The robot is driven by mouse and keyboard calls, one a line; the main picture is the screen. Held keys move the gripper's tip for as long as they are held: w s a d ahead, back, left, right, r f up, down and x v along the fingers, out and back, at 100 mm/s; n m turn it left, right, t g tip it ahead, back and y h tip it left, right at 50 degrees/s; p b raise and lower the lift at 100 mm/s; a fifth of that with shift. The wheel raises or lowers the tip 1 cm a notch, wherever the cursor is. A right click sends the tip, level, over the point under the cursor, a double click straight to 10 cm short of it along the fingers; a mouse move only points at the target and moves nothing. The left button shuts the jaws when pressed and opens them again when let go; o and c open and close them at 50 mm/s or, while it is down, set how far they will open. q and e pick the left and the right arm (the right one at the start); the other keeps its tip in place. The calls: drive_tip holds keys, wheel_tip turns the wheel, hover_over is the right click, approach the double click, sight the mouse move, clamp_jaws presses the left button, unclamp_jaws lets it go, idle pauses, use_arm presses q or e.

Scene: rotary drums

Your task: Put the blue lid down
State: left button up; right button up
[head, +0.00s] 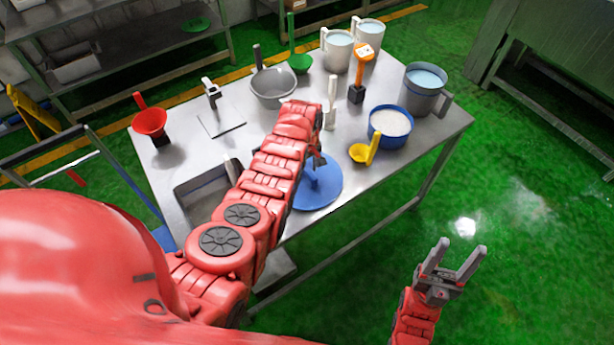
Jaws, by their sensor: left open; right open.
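The blue lid (325,192) is a flat round disc with a blue handle on top. It is at the front edge of the steel table (245,142) and looks flat on or just above the top; I cannot tell which. My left arm crosses the table and hides part of the lid. My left gripper (317,161) is open at the lid's handle, mostly hidden by its own arm. My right gripper (458,260) is open and empty, off the table at the lower right.
A blue-rimmed tub of white contents (390,128), a yellow scoop (362,153) and a white scoop (331,105) stand near the lid. A grey bowl (272,88), jugs (338,52) and a grey pot (423,92) are further back. A sink (205,195) is left.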

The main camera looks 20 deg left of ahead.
use_arm(q)
drive_tip(key=shift+f, duration=0.35)
idle(0.6)
clamp_jaws()
idle(0.3)
idle(1.1)
